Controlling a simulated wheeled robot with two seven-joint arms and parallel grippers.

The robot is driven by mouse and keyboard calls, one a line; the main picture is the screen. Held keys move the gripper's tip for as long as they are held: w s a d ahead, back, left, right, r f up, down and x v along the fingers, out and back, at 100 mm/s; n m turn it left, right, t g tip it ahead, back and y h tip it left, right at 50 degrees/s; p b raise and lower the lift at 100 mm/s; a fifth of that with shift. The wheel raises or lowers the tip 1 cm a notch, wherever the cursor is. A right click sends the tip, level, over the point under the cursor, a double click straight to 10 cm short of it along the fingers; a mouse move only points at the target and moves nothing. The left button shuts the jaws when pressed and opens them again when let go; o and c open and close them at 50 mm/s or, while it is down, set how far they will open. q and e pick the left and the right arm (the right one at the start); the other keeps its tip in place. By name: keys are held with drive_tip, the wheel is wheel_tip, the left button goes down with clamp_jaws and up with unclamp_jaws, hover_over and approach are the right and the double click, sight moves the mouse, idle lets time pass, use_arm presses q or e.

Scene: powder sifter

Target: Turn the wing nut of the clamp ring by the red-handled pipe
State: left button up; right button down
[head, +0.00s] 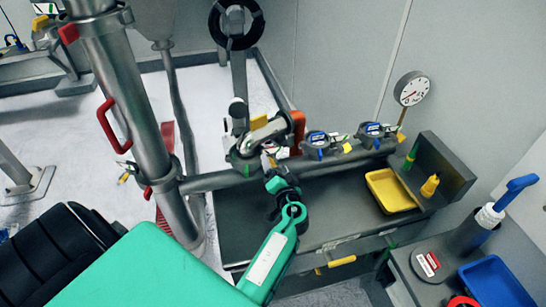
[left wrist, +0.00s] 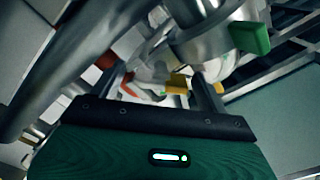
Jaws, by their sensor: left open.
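A grey pipe (head: 130,95) with a red handle (head: 112,126) stands at the left in the head view. A metal clamp ring (head: 240,158) with yellow parts sits on the horizontal pipe to its right. My left gripper (head: 268,162) is at the front of this clamp, open. In the left wrist view, a small yellow piece (left wrist: 177,83) shows between the open fingers (left wrist: 152,88); I cannot tell whether they touch it. The exact shape of the wing nut is too small to tell. My right gripper is not in view.
Blue-topped fittings (head: 318,140) stand on the horizontal pipe to the right. An orange part (head: 298,128) is close beside the clamp. A yellow tray (head: 390,190) rests on the dark bench (head: 330,222). A gauge (head: 411,89) and a blue bin (head: 495,285) are at the right.

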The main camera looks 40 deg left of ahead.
use_arm(q)
drive_tip(key=shift+r, duration=0.1)
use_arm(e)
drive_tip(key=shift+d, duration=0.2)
use_arm(q)
drive_tip(key=shift+c, duration=1)
drive_tip(key=c, duration=0.8)
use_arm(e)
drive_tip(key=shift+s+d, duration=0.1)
